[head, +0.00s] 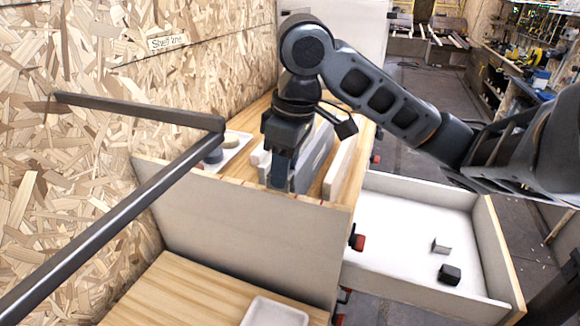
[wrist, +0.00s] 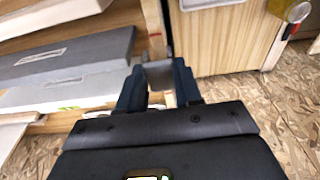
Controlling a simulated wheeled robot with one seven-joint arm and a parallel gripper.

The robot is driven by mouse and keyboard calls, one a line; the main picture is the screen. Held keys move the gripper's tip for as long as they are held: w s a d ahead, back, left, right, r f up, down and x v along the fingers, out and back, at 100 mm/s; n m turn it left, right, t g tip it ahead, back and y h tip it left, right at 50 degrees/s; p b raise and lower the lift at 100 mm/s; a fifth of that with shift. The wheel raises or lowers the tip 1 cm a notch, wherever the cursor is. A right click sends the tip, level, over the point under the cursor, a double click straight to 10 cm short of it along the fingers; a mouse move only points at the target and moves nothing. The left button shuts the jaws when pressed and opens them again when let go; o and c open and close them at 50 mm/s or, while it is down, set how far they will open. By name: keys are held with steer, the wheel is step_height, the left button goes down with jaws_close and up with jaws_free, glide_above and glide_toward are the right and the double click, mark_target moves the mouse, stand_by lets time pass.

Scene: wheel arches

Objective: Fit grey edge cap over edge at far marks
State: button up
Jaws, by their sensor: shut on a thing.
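My gripper (head: 279,186) points down at the top edge of the white upright panel (head: 240,228) in the head view. In the wrist view my gripper (wrist: 160,88) is shut on a small grey piece, apparently the grey edge cap (wrist: 160,74), between its dark blue fingers. In the head view the fingers hide the cap. A pale wooden edge (wrist: 153,28) runs down toward the cap in the wrist view. I cannot tell whether cap and edge touch.
Long grey and white pieces (head: 316,155) lie beside my gripper on the wooden top. A white tray (head: 240,143) with small items stands left. A dark metal bar (head: 120,218) crosses the left foreground. An open white drawer (head: 400,220) holds two small blocks at right.

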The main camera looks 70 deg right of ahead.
glide_above(234, 181)
stand_by(2.0)
steer(key=shift+w, duration=0.1)
steer(key=shift+s+p, duration=0.3)
steer(key=shift+p, duration=0.05)
stand_by(0.7)
steer(key=shift+f, duration=0.55)
stand_by(0.7)
steer(key=shift+f+b, duration=0.3)
steer(key=shift+b, duration=0.05)
steer(key=shift+f+b, duration=0.4)
steer(key=shift+f, duration=0.45)
stand_by(0.5)
steer(key=o, duration=1.1)
steer(key=shift+r, duration=0.15)
